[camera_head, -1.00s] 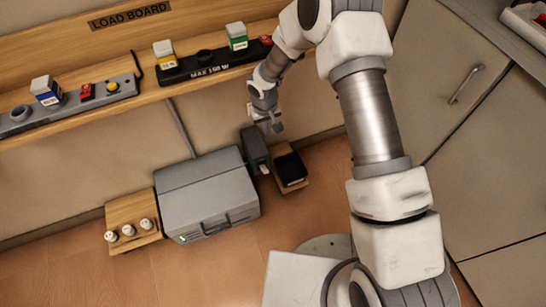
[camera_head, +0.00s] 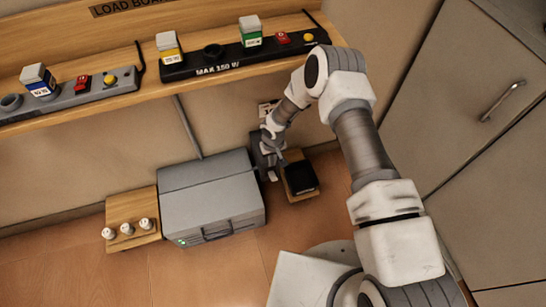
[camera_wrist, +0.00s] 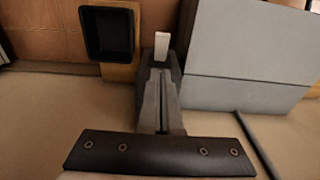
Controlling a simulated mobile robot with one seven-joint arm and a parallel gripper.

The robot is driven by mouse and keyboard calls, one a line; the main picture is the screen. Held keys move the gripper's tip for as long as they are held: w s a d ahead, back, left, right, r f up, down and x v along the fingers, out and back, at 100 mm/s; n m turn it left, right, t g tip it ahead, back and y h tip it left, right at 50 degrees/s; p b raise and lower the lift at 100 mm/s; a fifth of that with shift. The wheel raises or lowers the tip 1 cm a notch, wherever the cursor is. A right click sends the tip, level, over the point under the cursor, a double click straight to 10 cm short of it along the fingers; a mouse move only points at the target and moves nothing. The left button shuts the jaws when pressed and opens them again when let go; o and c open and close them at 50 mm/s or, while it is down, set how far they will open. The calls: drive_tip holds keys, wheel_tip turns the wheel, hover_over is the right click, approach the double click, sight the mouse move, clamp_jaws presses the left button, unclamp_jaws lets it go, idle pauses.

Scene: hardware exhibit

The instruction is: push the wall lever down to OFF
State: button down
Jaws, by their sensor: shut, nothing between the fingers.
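The lever unit (camera_head: 257,150) is a dark box beside the grey case, mostly hidden behind my gripper in the head view. Its pale handle (camera_head: 272,175) shows just below the box. In the wrist view the white handle (camera_wrist: 161,47) stands just beyond the fingertips, in line with them. My gripper (camera_wrist: 158,75) is shut and empty, with its fingers together. In the head view my gripper (camera_head: 272,158) is in front of the box. I cannot tell whether the fingers touch the handle, or which setting the lever is at.
The grey case (camera_head: 212,195) stands left of the lever unit. A wooden block with a black tray (camera_head: 300,177) is close on the right. A wooden stand with white knobs (camera_head: 131,222) is farther left. The shelf (camera_head: 140,98) with switch strips runs above.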

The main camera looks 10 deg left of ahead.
sight(274, 178)
drive_tip(key=f, duration=0.3)
drive_tip(key=f+b, duration=0.1)
drive_tip(key=f, duration=0.1)
drive_tip(key=shift+s+d, duration=0.25)
drive_tip(key=shift+s, duration=0.15)
drive_tip(key=shift+s+d+f+b, duration=0.25)
drive_tip(key=shift+s+f+b, duration=0.05)
drive_tip(key=shift+f, duration=0.3)
drive_tip(key=shift+s+f, duration=0.1)
drive_tip(key=shift+s, duration=0.15)
